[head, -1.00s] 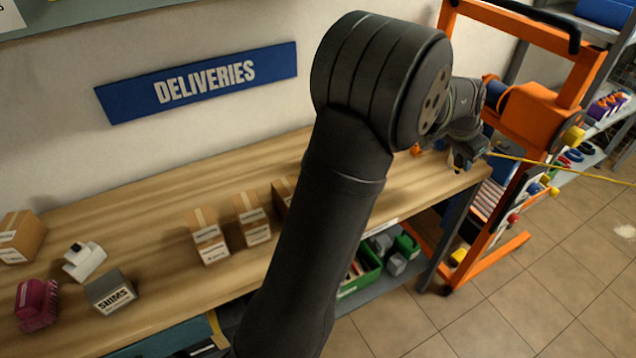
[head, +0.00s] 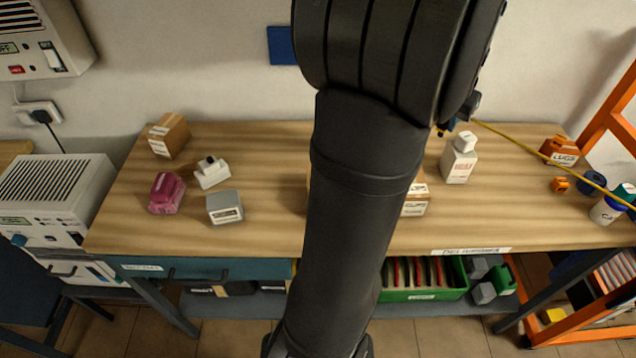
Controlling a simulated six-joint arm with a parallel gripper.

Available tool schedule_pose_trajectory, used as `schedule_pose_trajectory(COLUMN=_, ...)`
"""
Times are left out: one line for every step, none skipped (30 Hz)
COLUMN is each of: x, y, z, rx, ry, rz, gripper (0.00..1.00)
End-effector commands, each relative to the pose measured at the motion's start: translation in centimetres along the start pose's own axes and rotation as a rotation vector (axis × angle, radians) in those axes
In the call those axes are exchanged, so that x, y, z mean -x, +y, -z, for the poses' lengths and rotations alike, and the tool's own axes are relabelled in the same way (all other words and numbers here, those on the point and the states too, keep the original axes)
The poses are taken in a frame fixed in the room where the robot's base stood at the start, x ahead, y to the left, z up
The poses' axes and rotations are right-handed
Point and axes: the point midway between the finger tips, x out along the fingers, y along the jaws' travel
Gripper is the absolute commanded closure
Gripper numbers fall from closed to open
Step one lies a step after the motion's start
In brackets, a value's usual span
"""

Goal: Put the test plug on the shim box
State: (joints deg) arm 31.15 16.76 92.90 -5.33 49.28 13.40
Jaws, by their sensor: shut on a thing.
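The shim box (head: 225,210) is a small grey box with a white label, standing on the left half of the wooden bench. Its top looks bare. My gripper (head: 458,115) shows only in part past the right side of my arm, above the back of the bench and well right of the shim box. It is shut on the test plug (head: 450,126), of which a small blue and yellow bit shows. A yellow cord (head: 540,146) runs from there to the right. My arm hides most of the gripper and plug.
A white device (head: 211,173), a magenta object (head: 166,193) and a cardboard box (head: 167,136) stand close around the shim box. My arm hides the bench's middle and most of the cartons there (head: 415,200). A white bottle (head: 459,158) stands near the gripper. Bench front left is clear.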

Motion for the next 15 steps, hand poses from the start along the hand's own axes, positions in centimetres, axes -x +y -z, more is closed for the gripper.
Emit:
schedule_pose_trajectory(x=0.9, y=-2.4, z=-1.2, rx=0.057, ry=0.002, rz=0.024, gripper=1.0)
schedule_pose_trajectory(x=1.3, y=-3.6, z=-1.9, rx=0.088, ry=0.002, rz=0.037, gripper=1.0)
schedule_pose_trajectory(x=1.8, y=-5.1, z=-2.9, rx=0.129, ry=0.001, rz=0.053, gripper=1.0)
schedule_pose_trajectory(x=2.3, y=-6.2, z=-3.6, rx=0.161, ry=0.002, rz=0.065, gripper=1.0)
schedule_pose_trajectory(x=2.7, y=-7.2, z=-4.4, rx=0.192, ry=0.002, rz=0.077, gripper=1.0)
schedule_pose_trajectory(x=3.3, y=-8.6, z=-5.4, rx=0.234, ry=0.003, rz=0.094, gripper=1.0)
schedule_pose_trajectory(x=3.7, y=-9.6, z=-6.3, rx=0.266, ry=0.002, rz=0.107, gripper=1.0)
schedule_pose_trajectory(x=4.2, y=-10.6, z=-7.2, rx=0.296, ry=0.003, rz=0.12, gripper=1.0)
schedule_pose_trajectory(x=4.7, y=-11.8, z=-8.3, rx=0.338, ry=0.003, rz=0.136, gripper=1.0)
schedule_pose_trajectory(x=5.2, y=-12.6, z=-9.2, rx=0.369, ry=0.004, rz=0.149, gripper=1.0)
schedule_pose_trajectory(x=5.6, y=-13.4, z=-10.1, rx=0.4, ry=0.004, rz=0.161, gripper=1.0)
schedule_pose_trajectory(x=6.2, y=-14.4, z=-11.4, rx=0.442, ry=0.005, rz=0.177, gripper=1.0)
schedule_pose_trajectory(x=6.6, y=-15.2, z=-12.3, rx=0.473, ry=0.006, rz=0.19, gripper=1.0)
schedule_pose_trajectory(x=7.0, y=-15.9, z=-13.4, rx=0.505, ry=0.005, rz=0.203, gripper=1.0)
schedule_pose_trajectory(x=7.7, y=-16.8, z=-14.7, rx=0.545, ry=0.007, rz=0.22, gripper=1.0)
